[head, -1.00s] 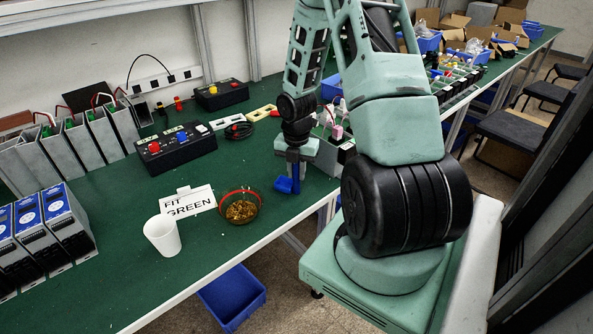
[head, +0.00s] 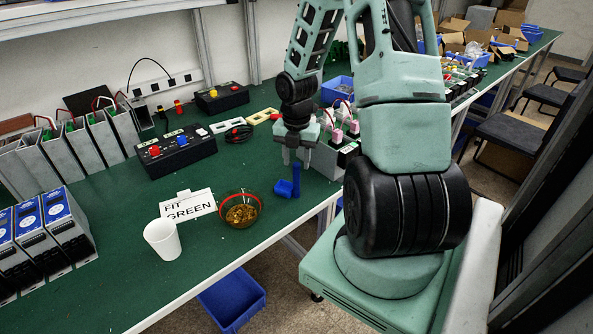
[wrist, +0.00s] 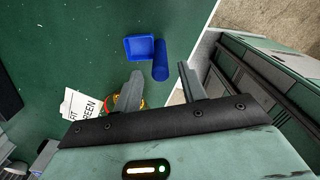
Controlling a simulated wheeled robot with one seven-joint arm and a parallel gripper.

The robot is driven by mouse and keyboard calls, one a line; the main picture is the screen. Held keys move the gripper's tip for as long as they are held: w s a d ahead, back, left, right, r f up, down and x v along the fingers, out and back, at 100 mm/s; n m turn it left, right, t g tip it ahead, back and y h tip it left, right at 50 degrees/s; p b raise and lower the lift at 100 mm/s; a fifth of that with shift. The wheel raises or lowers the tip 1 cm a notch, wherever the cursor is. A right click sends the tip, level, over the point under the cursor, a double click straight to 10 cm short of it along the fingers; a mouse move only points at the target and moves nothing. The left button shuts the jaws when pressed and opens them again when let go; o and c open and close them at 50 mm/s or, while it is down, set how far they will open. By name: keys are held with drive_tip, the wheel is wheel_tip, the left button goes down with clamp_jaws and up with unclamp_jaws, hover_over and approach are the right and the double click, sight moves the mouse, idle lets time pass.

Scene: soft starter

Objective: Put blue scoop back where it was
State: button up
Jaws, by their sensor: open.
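The blue scoop (head: 286,187) rests on the green table near its front edge, to the right of the glass bowl. It has a square pan and an upright-looking round handle in the head view. In the wrist view the scoop (wrist: 139,48) lies beyond my fingertips, with its handle (wrist: 160,60) in line with the gap between them. My gripper (head: 295,160) is open and empty, pointing down above and behind the scoop, apart from it. Its two fingers also show in the wrist view (wrist: 160,78).
A glass bowl (head: 240,222) with brass-coloured pieces, a "FIT GREEN" card (head: 189,205) and a white cup (head: 162,240) stand left of the scoop. A black control box (head: 176,148) sits behind them. Devices with pink parts (head: 345,128) stand close right of my gripper.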

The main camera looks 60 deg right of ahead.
wheel_tip(320, 180, up, 6)
drive_tip(key=shift+r, duration=0.2)
drive_tip(key=w+a+r+m, duration=0.1)
drive_tip(key=a+r+m, duration=0.15)
drive_tip(key=a, duration=0.85)
drive_tip(key=w+a+r+m, duration=0.1)
drive_tip(key=a+r+m, duration=0.15)
drive_tip(key=a, duration=0.95)
drive_tip(key=s+a+r+m, duration=0.1)
drive_tip(key=s+a+m, duration=0.3)
drive_tip(key=s+a, duration=0.4)
drive_tip(key=s+a+r+m, duration=0.2)
drive_tip(key=s+a+m, duration=0.2)
drive_tip(key=s+a, duration=0.4)
drive_tip(key=shift+s+a+r+m+y, duration=0.3)
drive_tip(key=shift+a+m, duration=0.1)
drive_tip(key=shift+a, duration=0.7)
drive_tip(key=shift+w, duration=0.1)
